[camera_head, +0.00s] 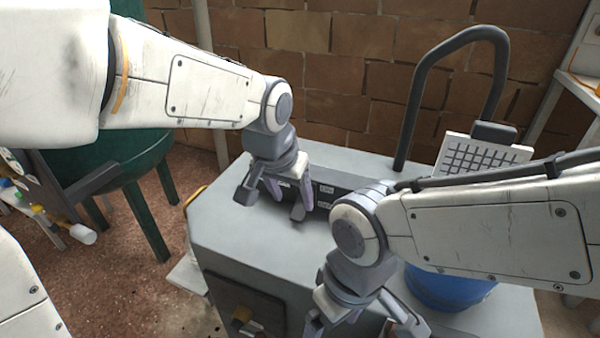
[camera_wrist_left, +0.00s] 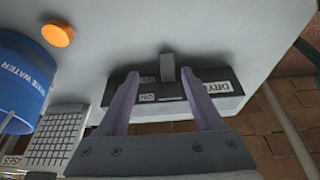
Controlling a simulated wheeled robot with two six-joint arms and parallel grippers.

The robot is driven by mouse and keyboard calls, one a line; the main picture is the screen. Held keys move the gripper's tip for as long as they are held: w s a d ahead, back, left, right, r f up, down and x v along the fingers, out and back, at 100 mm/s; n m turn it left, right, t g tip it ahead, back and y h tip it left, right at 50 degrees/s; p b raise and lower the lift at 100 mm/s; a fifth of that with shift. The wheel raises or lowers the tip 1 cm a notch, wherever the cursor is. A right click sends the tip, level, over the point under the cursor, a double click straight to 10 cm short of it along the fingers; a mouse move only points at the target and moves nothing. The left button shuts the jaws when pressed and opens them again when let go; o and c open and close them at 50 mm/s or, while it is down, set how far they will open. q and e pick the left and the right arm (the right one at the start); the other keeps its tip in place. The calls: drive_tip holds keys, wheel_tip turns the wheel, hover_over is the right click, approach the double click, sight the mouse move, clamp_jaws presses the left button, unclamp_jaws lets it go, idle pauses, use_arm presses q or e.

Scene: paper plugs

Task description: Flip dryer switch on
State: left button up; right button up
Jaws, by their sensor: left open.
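The dryer switch is a grey lever (camera_wrist_left: 167,68) on a dark labelled panel (camera_wrist_left: 172,98) in the left wrist view. The panel bears an "ON" label and a larger word that appears to read "DRYER". My left gripper (camera_wrist_left: 162,75) is open, with its purple fingers on either side of the lever in the picture; I cannot tell if they touch it. In the head view the panel (camera_head: 326,196) lies on the grey machine top beside my left gripper (camera_head: 272,195), and I cannot make out the lever clearly. My right gripper (camera_head: 362,325) is low, with its fingers spread.
An orange round knob (camera_wrist_left: 57,33) shows in the wrist view.

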sight(300, 207)
use_arm(q)
drive_tip(key=shift+t, duration=0.3)
drive_tip(key=w+f+b, duration=0.1)
drive_tip(key=w+f, duration=0.1)
drive_tip(key=w+d+f+b, duration=0.1)
drive_tip(key=w+f, duration=0.1)
drive_tip(key=f, duration=0.1)
drive_tip(key=w+f+b, duration=0.1)
drive_tip(key=w+f, duration=0.1)
drive_tip(key=f, duration=0.1)
drive_tip(key=shift+d, duration=0.15)
use_arm(e)
wheel_tip(300, 207, down, 3)
drive_tip(key=shift+a+r, duration=0.1)
drive_tip(key=shift+r, duration=0.1)
use_arm(q)
clamp_jaws()
idle(0.7)
